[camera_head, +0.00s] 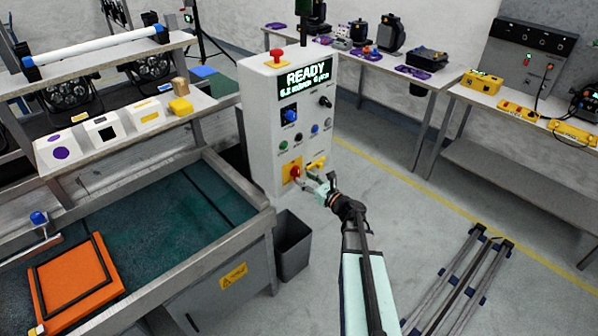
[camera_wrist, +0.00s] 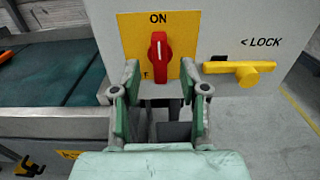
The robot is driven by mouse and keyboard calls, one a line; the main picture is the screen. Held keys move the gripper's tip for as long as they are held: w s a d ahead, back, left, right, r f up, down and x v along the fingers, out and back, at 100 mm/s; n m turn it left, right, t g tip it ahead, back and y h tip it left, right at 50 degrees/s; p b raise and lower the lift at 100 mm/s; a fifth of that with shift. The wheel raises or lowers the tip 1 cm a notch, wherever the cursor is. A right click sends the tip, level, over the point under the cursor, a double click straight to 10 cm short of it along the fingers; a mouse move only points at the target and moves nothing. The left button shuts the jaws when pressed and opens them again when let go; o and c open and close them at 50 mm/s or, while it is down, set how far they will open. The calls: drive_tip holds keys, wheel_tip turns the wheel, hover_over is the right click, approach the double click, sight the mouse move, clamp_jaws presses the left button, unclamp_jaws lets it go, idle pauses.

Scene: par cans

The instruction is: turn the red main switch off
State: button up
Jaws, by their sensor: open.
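The red main switch (camera_wrist: 158,57) is a rotary knob on a yellow plate (camera_wrist: 134,28) low on the white control cabinet. Its handle stands upright, with its white mark at the top toward the "ON" label. Most of the label at lower left is hidden. In the head view the red switch (camera_head: 295,171) shows near the cabinet's lower front. My gripper (camera_wrist: 158,85) is open, its two fingers on either side of and just below the switch in the wrist view. I cannot tell whether either finger touches it. My gripper (camera_head: 313,183) is in front of the switch in the head view.
A yellow lock handle (camera_wrist: 240,70) marked "LOCK" sits right of the switch. The cabinet (camera_head: 262,140) has a "READY" display (camera_head: 304,78) and other knobs above. A grey bin (camera_head: 293,250) stands below left of my arm. A folded tripod (camera_head: 462,275) lies on the floor.

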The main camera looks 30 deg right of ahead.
sight(299, 174)
drive_tip(key=shift+p+x, duration=0.5)
drive_tip(key=shift+x, duration=1.5)
clamp_jaws()
